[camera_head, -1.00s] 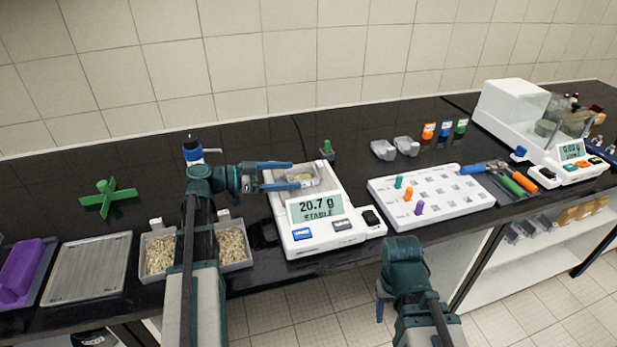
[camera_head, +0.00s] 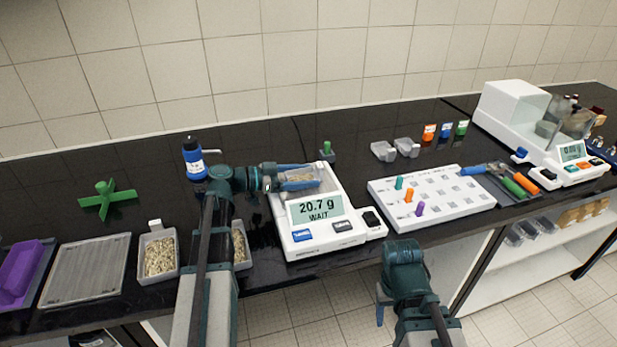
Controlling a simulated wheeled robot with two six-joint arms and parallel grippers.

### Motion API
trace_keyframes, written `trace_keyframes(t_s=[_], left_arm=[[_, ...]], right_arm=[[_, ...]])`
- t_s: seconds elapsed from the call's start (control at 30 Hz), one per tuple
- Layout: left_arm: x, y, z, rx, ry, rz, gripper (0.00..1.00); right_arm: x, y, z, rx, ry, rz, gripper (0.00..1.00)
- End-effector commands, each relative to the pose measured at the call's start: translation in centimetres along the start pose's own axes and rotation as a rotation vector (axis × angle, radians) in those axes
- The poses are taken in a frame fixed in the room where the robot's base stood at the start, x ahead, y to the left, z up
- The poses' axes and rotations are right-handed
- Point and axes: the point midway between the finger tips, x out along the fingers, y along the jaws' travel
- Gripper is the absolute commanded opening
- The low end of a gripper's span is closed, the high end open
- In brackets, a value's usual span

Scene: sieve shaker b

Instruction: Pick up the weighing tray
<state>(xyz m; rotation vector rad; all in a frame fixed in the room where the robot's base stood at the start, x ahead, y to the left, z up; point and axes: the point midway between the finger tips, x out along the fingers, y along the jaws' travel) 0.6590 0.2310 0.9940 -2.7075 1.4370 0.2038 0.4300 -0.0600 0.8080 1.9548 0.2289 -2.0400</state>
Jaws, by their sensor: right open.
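The weighing tray (camera_head: 300,179), a small clear-grey dish with pale grains in it, sits on the pan of the white balance (camera_head: 312,234). The balance display reads 20.7 g WAIT. My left gripper (camera_head: 303,176) is at the tray, with one blue finger along its far side and the other along its near side. I cannot tell whether the fingers press on the tray or stand a little apart from it. My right gripper (camera_head: 381,304) is open and empty in front of the bench edge, partly hidden by its own wrist.
A blue-capped bottle (camera_head: 193,160) stands behind my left wrist. Grain-filled containers (camera_head: 160,255), a mesh tray (camera_head: 88,270) and a purple tray (camera_head: 18,280) lie left. A white peg rack (camera_head: 440,203) is right of the balance. The back of the bench is mostly clear.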

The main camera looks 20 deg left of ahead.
Motion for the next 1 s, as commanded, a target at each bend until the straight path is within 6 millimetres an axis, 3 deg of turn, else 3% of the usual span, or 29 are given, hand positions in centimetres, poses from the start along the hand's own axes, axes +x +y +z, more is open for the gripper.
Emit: trace_keyframes(t_s=[0.03,0.3,0.67,1.0], left_arm=[[0.0,0.0,0.0,0.0,0.0,0.0,0.64],[0.0,0.0,0.0,0.0,0.0,0.0,0.17],[-0.1,0.0,-0.7,0.0,0.0,0.0,0.16],[-0.7,0.0,-4.7,0.0,0.0,0.0,0.16]], right_arm=[[0.0,0.0,0.0,0.0,0.0,0.0,0.59],[0.0,0.0,0.0,0.0,0.0,0.0,0.59],[-0.7,0.1,0.0,0.0,0.0,0.0,0.59],[-4.8,0.5,0.3,0.0,0.0,0.0,0.59]])
